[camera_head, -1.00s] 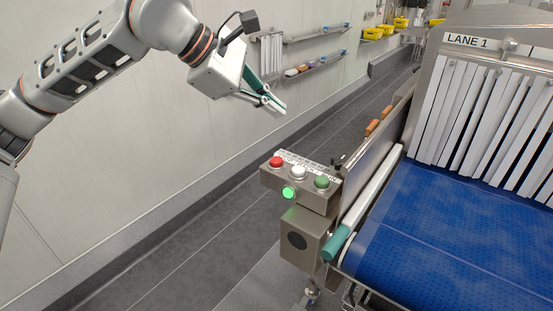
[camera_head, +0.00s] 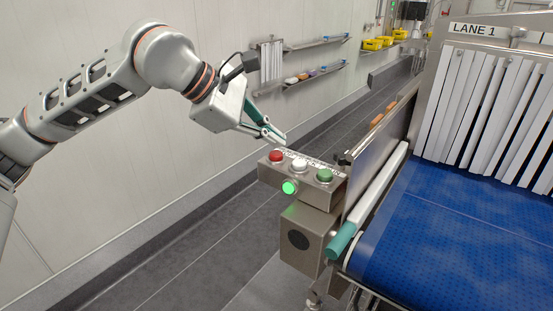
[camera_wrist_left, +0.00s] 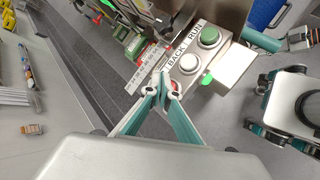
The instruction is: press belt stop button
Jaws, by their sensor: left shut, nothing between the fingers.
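A steel control box (camera_head: 328,195) at the belt's near-left corner carries a red button (camera_head: 276,156), a white button (camera_head: 299,165) and a green button (camera_head: 324,175). A green lamp (camera_head: 289,187) glows on its front. In the left wrist view the white button (camera_wrist_left: 189,63) and green button (camera_wrist_left: 209,37) are clear, beside the words BACK and RUN; the red button is mostly hidden behind my fingertips. My left gripper (camera_head: 281,139) is shut and empty, its tips just above the red button; contact cannot be told.
The blue belt (camera_head: 450,240) runs under white strip curtains (camera_head: 485,100) marked LANE 1. A steel side guard (camera_head: 380,150) rises behind the box. Wall shelves (camera_head: 315,75) and yellow bins (camera_head: 378,43) are farther back. Floor left of the box is clear.

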